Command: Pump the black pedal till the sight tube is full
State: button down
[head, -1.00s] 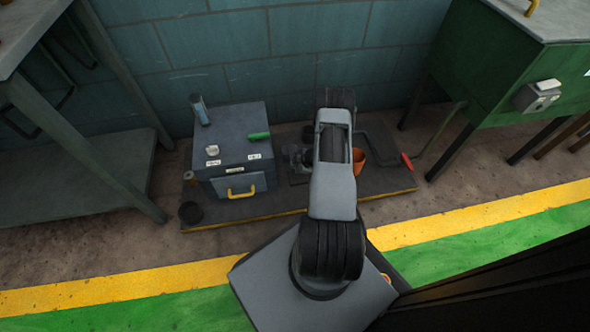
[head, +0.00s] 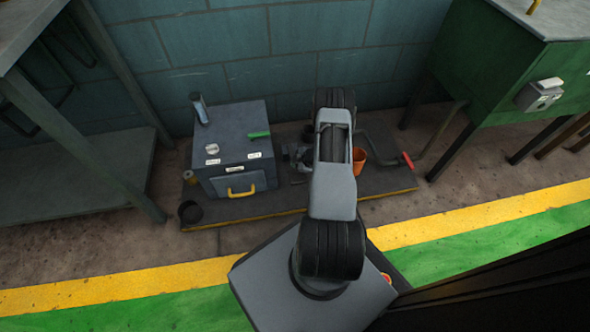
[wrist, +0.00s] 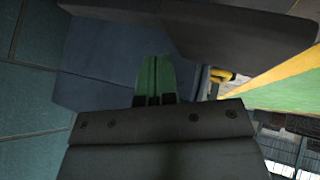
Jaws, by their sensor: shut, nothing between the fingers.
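No black pedal can be made out for certain in either view; my arm covers part of the platform. A slim grey-blue tube (head: 200,108), possibly the sight tube, stands at the back left of a blue-grey box (head: 232,163); its fill cannot be read. A green bar (head: 259,135) lies on the box's top. In the wrist view, my gripper (wrist: 154,100) is shut and empty, with a green piece (wrist: 153,74) just beyond its fingertips. Whether they touch is unclear. In the head view, my arm mostly hides the gripper, right of the box.
A black cup (head: 190,212) stands at the platform's left. An orange cup (head: 359,160) and red-tipped crank (head: 406,160) are right of my arm. A green cabinet (head: 490,70) stands at right.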

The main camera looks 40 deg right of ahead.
aim_at(296, 174)
jog(key=shift+s+a+f+b, duration=0.15)
jog(key=shift+s+f+b, duration=0.1)
jog(key=shift+f+b, duration=0.6)
jog(key=shift+s+a+f+b, duration=0.1)
jog(key=shift+s+f+b, duration=0.3)
jog(key=shift+f, duration=0.7)
jog(key=shift+s+a+f+b, duration=0.15)
jog(key=shift+f+b, duration=0.55)
jog(key=shift+f, duration=0.3)
dwell(2.4)
jog(key=shift+r, duration=0.1)
jog(key=shift+w+d+r+p, duration=0.1)
jog(key=shift+w+r+p, duration=0.15)
jog(key=shift+r+p, duration=1.05)
jog(key=shift+w+r+p, duration=0.2)
jog(key=shift+r+p, duration=0.7)
jog(key=shift+r, duration=0.65)
jog(key=shift+w+d+r, duration=0.15)
jog(key=shift+r, duration=0.15)
jog(key=shift+w+r, duration=0.1)
jog(key=shift+r, duration=0.05)
jog(key=shift+w+d+r+p, duration=0.1)
jog(key=shift+w+r+p, duration=0.05)
jog(key=shift+r+p, duration=0.6)
jog(key=shift+w+d+r+p, duration=0.1)
jog(key=shift+w+r+p, duration=0.05)
jog(key=shift+r+p, duration=0.55)
jog(key=shift+w+d+r+p, duration=0.15)
jog(key=shift+r+p, duration=0.35)
jog(key=shift+r, duration=0.4)
